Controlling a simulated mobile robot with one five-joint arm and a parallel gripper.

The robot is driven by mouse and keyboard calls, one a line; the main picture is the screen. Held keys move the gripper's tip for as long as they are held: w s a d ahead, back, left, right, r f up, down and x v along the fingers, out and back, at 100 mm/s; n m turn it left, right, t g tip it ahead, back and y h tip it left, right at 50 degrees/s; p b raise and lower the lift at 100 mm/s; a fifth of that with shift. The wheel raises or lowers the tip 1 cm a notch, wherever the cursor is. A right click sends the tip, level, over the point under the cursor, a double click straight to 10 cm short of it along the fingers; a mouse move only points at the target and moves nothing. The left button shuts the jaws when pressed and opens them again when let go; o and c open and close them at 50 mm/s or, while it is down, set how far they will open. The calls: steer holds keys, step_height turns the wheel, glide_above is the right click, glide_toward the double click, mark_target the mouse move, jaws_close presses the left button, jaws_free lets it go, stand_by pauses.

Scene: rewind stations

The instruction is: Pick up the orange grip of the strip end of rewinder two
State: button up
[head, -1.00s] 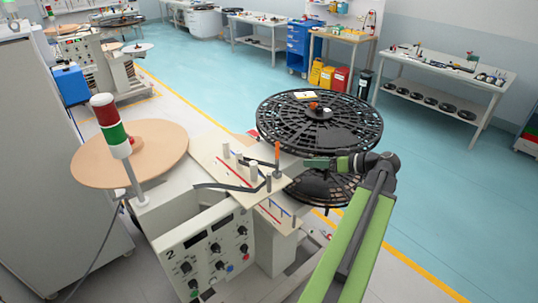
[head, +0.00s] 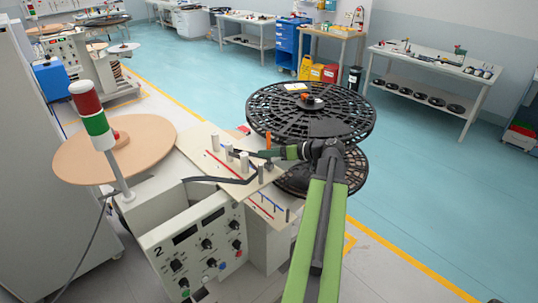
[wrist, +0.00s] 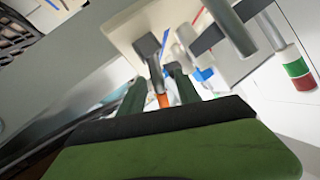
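The orange grip (head: 268,141) stands upright above the pale deck of rewinder two (head: 215,150), near the black slotted reel. Its lower part is hidden behind my gripper in the head view. In the wrist view the orange grip (wrist: 164,100) shows between the two green fingers. My gripper (head: 268,154) reaches in from the right, level with the grip; its fingers (wrist: 160,88) look apart, with a gap beside the grip. The dark strip (head: 222,180) runs across the deck from the left; its join to the grip is not clear.
Metal posts (head: 229,152) stand on the deck close to my gripper. The black reel (head: 345,112) lies just behind and right. A red and green signal tower (head: 92,115) and tan disc (head: 70,158) are at the left. Blue floor (head: 440,190) is clear at the right.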

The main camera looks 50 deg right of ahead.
steer(key=x, duration=0.3)
steer(key=shift+w+f+b, duration=0.15)
steer(key=shift+w+b, duration=0.05)
steer(key=shift+b, duration=0.15)
jaws_close()
